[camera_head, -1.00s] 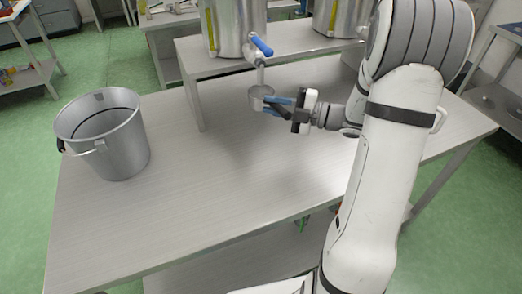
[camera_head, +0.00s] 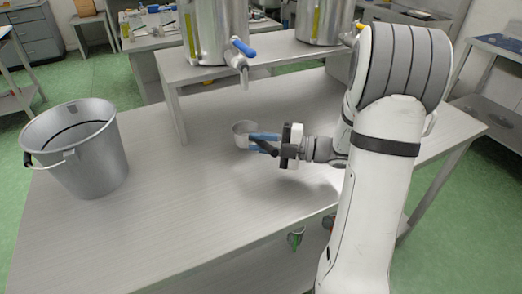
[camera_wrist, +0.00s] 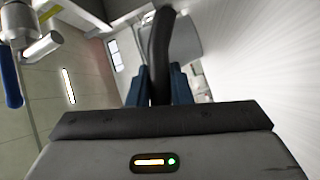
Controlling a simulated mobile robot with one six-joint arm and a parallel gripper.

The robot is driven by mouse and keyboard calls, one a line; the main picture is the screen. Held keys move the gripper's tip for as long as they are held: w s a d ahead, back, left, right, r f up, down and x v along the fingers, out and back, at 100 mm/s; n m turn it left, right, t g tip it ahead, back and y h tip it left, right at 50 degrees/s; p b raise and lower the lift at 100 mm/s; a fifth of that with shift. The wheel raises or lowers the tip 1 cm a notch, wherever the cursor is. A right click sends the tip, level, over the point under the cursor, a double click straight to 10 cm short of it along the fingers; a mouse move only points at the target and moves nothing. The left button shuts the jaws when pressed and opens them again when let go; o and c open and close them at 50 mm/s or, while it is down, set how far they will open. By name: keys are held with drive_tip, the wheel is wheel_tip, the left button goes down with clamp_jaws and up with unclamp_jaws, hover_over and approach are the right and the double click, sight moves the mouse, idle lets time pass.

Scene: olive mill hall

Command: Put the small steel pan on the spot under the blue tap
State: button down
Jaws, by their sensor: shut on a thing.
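The small steel pan (camera_head: 243,133) is in the middle of the head view, low over the bench and below the blue tap's spout. I cannot tell whether its base touches the bench. My gripper (camera_head: 264,143), with blue fingers, is shut on the pan's black handle from the right. The tap has a blue lever (camera_head: 243,46) and a steel spout on a steel tank. In the wrist view the black handle (camera_wrist: 160,45) rises between the fingers, with part of the pan's grey body (camera_wrist: 186,40) behind it. The tap's spout (camera_wrist: 42,47) and blue lever show at the left there.
A grey bucket (camera_head: 78,155) stands at the bench's left end. The tank (camera_head: 213,35) and a second tank (camera_head: 322,20) stand on a raised shelf (camera_head: 275,60) at the back. The front of the bench (camera_head: 180,215) is clear.

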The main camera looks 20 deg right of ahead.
wheel_tip(320, 180, down, 2)
drive_tip(key=shift+f, duration=0.1)
drive_tip(key=c, duration=1.3)
unclamp_jaws()
drive_tip(key=shift+d, duration=0.2)
drive_tip(key=p+v, duration=0.1)
drive_tip(key=v, duration=1)
drive_tip(key=shift+s+d, duration=0.2)
drive_tip(key=shift+d, duration=0.05)
